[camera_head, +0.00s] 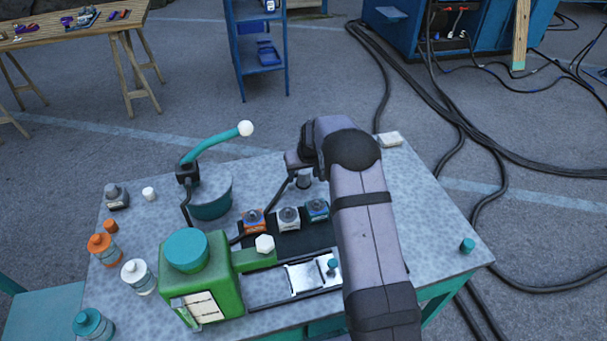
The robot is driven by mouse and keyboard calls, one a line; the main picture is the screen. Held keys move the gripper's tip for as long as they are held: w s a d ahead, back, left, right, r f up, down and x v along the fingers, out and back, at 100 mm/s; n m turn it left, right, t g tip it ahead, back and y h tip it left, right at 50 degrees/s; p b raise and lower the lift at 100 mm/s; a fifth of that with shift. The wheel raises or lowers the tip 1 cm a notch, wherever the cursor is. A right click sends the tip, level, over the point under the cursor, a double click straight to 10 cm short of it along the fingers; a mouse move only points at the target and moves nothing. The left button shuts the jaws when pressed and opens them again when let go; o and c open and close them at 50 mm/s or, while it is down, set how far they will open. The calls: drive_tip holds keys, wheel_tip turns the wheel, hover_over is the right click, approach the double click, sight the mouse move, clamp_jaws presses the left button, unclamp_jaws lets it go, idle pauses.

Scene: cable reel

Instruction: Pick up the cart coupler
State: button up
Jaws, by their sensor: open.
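I cannot tell for sure which part is the cart coupler. A small teal knob (333,265) stands at the plate's right end, close beside my arm. My gripper (303,172) is above the back middle of the table, behind the row of connectors. It is open; its fingertips are mostly hidden by my wrist. A small dark cylindrical piece (303,183) shows just below it; whether they touch is unclear.
Orange, white and blue connectors (289,217) stand on a black mat. A teal drum (211,197) with a crank handle stands left. Several bottles line the left edge. A small teal cylinder (467,245) stands on the right, where the table (435,215) is mostly clear.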

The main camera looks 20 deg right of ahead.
sight(303, 171)
drive_tip(key=c, duration=1.2)
wheel_tip(303, 171, up, 10)
drive_tip(key=b, duration=0.3)
drive_tip(key=shift+r+p, duration=2.15)
drive_tip(key=shift+r, duration=0.4)
